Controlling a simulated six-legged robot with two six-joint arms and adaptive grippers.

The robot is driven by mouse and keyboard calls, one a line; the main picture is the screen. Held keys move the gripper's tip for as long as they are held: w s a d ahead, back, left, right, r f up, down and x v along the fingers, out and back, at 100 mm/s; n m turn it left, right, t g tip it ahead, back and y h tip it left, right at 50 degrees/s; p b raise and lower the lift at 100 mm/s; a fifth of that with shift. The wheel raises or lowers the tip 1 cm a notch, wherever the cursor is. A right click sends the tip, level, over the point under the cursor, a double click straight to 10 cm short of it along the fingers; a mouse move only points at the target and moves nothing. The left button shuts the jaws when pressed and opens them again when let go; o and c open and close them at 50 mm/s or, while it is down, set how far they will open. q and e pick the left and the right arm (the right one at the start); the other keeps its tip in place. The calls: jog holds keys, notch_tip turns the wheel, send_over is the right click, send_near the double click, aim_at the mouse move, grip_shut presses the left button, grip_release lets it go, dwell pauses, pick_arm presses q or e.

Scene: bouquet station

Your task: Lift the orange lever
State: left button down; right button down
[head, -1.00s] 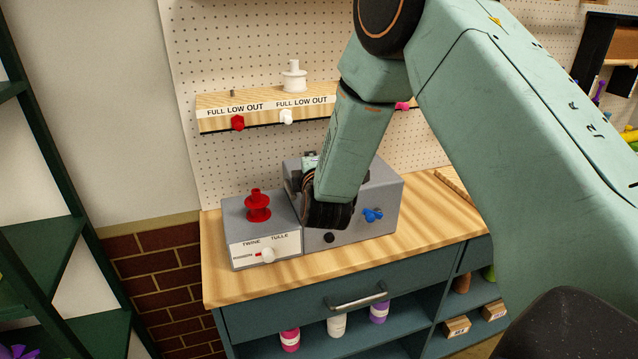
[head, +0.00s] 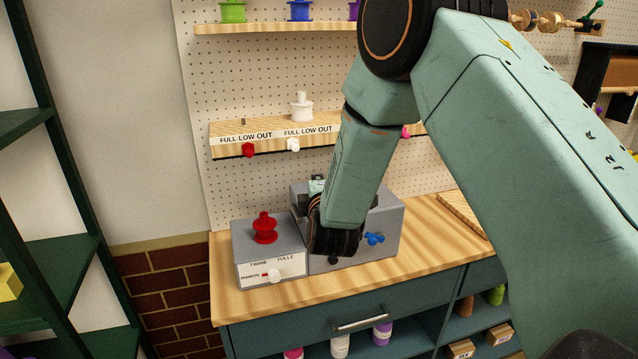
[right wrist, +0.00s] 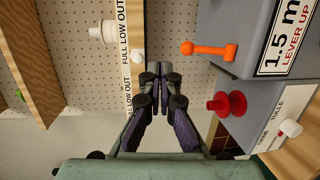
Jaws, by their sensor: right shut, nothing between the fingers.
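The orange lever (right wrist: 208,50) sticks out from the grey box with the "1.5 m LEVER UP" label (right wrist: 285,35) in the right wrist view. My right gripper (right wrist: 160,72) is shut and empty. In that view its fingertips are to the left of the lever and apart from it. In the head view the grey box (head: 387,219) stands on the wooden counter, and my right forearm and wrist cover much of its front. The lever and my fingertips are hidden there. My left gripper is not in view.
A smaller grey box (head: 246,244) with a red spool (head: 265,229) and a white selector knob (head: 274,276) adjoins on the left. A blue knob (head: 374,239) is on the larger box's front. A shelf (head: 222,142) with a white spool hangs behind. The counter front (head: 290,300) is clear.

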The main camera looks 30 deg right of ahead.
jog(key=s+a+r, duration=0.3)
jog(key=s+r, duration=0.1)
jog(key=s, duration=0.2)
jog(key=shift+r+b, duration=0.35)
jog(key=shift+r, duration=0.05)
jog(key=shift+w, duration=0.1)
